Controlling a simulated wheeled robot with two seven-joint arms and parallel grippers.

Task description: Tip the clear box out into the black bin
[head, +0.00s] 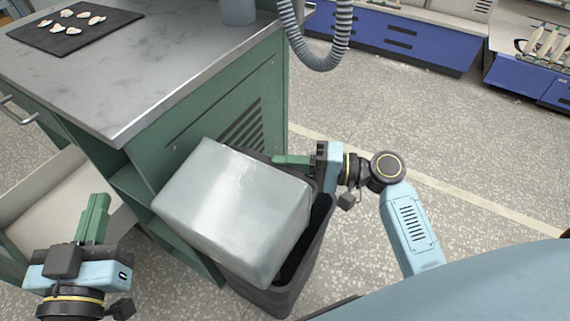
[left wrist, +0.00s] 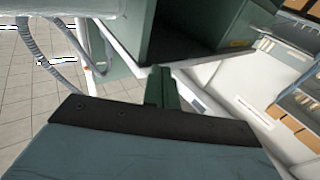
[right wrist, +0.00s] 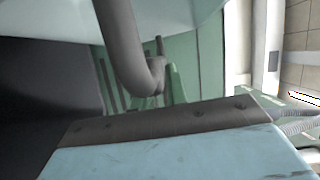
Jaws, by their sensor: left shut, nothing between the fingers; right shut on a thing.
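The clear box (head: 235,205) is tilted over the black bin (head: 262,296), its pale underside turned up toward the head camera. My right gripper (head: 290,160) is shut on the box at its far right edge; in the right wrist view the fingers (right wrist: 172,85) close around a grey bar-like rim or handle. The inside of the box and most of the bin's opening are hidden. A dark strip of the bin shows right of the box. My left gripper (head: 95,215) is shut and empty, left of the box and apart from it; its fingers also show in the left wrist view (left wrist: 161,88).
A green workbench (head: 125,60) with a metal top stands directly behind and left of the bin. A black mat (head: 75,28) with several small pale pieces lies on it. A grey ribbed hose (head: 322,50) hangs at its right. Open floor lies to the right.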

